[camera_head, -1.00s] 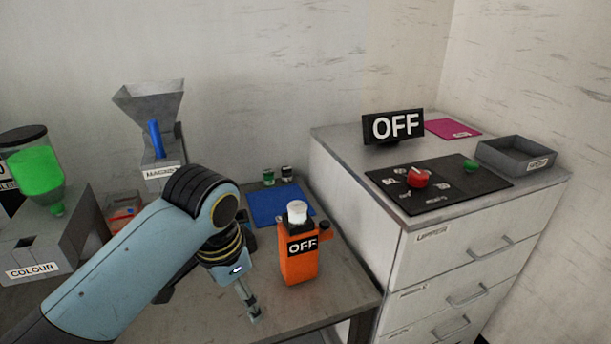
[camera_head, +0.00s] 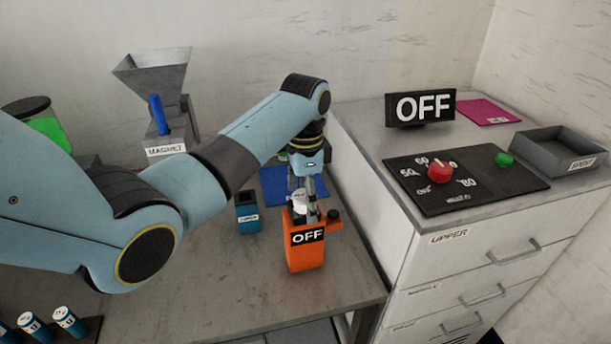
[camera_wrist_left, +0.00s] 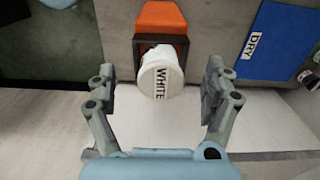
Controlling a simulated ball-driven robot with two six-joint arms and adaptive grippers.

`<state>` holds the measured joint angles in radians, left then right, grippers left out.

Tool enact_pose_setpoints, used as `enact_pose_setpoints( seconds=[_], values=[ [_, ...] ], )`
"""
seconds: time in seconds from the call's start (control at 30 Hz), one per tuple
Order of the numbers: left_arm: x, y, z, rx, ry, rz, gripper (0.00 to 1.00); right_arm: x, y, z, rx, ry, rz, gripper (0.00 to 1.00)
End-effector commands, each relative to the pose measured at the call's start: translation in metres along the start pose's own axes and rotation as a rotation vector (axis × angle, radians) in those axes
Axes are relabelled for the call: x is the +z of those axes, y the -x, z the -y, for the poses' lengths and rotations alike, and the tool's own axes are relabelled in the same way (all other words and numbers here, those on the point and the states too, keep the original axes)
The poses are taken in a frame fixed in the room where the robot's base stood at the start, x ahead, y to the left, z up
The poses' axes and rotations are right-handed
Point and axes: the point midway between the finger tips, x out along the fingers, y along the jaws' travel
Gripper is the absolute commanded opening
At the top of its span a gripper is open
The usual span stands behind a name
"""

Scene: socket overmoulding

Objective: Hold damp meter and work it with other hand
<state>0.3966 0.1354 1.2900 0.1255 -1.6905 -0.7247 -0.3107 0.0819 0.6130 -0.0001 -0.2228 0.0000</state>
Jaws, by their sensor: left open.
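The orange damp meter (camera_head: 305,256) stands upright on the table with a black panel reading OFF on its front and a dark knob (camera_head: 334,215) at its upper right. A white round piece (camera_head: 299,203), lettered WHITE in the left wrist view (camera_wrist_left: 162,75), sits in the meter's dark top. My left gripper (camera_head: 308,197) points down over the meter top. In the left wrist view its open fingers (camera_wrist_left: 160,82) are on either side of the white piece, with gaps showing. The orange body (camera_wrist_left: 160,18) also shows there. My right gripper is not in view.
A blue mat (camera_head: 280,186) marked DRY lies behind the meter. A small blue container (camera_head: 248,213) stands left of it. The drawer cabinet (camera_head: 372,180) rises close on the right, carrying a dial panel (camera_head: 435,205), an OFF sign (camera_head: 421,107) and a grey tray (camera_head: 560,153).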

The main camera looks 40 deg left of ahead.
Motion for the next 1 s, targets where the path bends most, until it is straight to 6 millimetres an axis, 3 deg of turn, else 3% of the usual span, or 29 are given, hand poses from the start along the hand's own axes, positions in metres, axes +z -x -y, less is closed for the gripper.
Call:
enact_pose_setpoints(
  seconds=[0.23, 0.6, 1.0],
  values=[
    [0.000, -0.033, 0.000, 0.000, 0.001, -0.001, 0.85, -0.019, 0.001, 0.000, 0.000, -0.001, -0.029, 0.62],
    [0.000, -0.039, 0.000, -0.001, 0.001, -0.002, 0.85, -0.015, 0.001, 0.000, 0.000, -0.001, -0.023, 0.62],
    [0.000, -0.039, 0.000, -0.001, 0.001, -0.001, 0.34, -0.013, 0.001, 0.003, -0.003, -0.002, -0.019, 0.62]
  ],
)
